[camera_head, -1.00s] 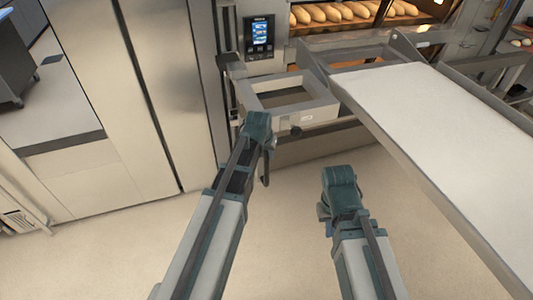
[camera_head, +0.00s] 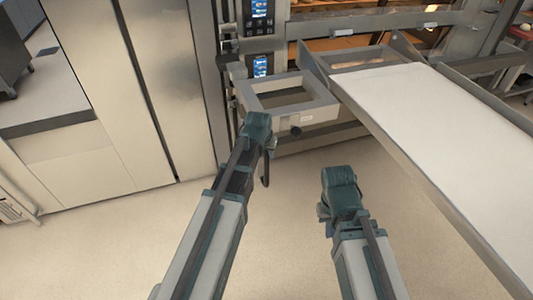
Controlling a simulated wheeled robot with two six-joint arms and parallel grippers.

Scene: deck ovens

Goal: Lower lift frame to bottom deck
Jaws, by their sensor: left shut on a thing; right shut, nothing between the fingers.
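The lift frame (camera_head: 318,92) is a grey metal rectangular frame in front of the oven face, left of the long white loader belt (camera_head: 430,125). The belt slopes toward the lower right and its far end meets the frame's side. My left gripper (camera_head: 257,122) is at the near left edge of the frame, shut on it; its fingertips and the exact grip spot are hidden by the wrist. My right gripper (camera_head: 340,180) is shut and empty, hanging over the floor right of the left arm, apart from the frame and belt.
The deck oven (camera_head: 395,22) stands behind, with a lit orange opening (camera_head: 350,44) and control displays (camera_head: 261,66) on its left column. Tall steel doors (camera_head: 155,80) stand at the left. The beige floor (camera_head: 285,235) around my arms is clear.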

